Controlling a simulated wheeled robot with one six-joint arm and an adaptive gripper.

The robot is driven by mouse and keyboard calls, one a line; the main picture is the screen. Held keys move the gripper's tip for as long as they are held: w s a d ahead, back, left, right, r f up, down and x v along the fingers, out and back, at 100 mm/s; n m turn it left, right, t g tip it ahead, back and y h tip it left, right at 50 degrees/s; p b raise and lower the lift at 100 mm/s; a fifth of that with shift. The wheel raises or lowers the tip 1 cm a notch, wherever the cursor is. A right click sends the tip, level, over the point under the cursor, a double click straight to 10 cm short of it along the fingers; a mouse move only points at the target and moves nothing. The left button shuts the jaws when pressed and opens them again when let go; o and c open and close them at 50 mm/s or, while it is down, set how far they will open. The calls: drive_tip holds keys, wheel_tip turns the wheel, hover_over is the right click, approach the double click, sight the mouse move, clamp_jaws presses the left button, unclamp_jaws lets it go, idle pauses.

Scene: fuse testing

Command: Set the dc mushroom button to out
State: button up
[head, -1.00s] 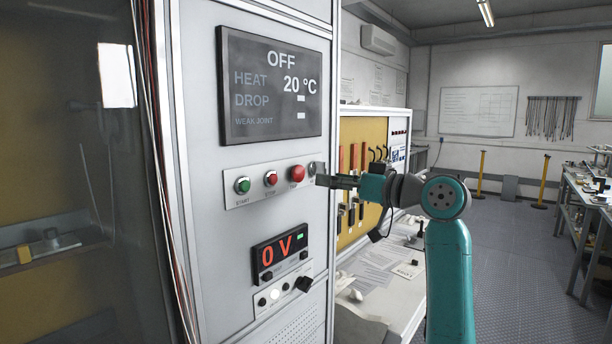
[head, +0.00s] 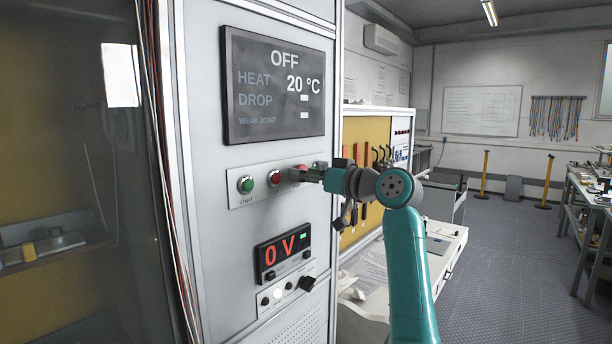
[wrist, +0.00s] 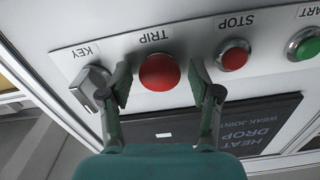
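The red mushroom button (wrist: 159,72), labelled TRIP, sits on the light label strip (wrist: 130,43) in the wrist view, between KEY and STOP. My gripper (wrist: 160,84) is open, with one finger on each side of the button and visible gaps between the fingers and the red head. In the head view my gripper (head: 295,174) is at the button panel and mostly hides the mushroom button. I cannot tell whether the button is pressed in or out.
The red STOP button (wrist: 234,56) and green START button (wrist: 305,45) are beside it. The key switch (wrist: 92,87) is close to one finger. The cabinet display (head: 275,85) reads OFF and 20 °C. The voltage meter (head: 283,250) below reads 0 V.

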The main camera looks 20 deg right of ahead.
clamp_jaws()
drive_tip(key=shift+s+d, duration=0.4)
drive_tip(key=shift+s, duration=0.1)
drive_tip(key=shift+o, duration=1.6)
unclamp_jaws()
drive_tip(key=v, duration=1.2)
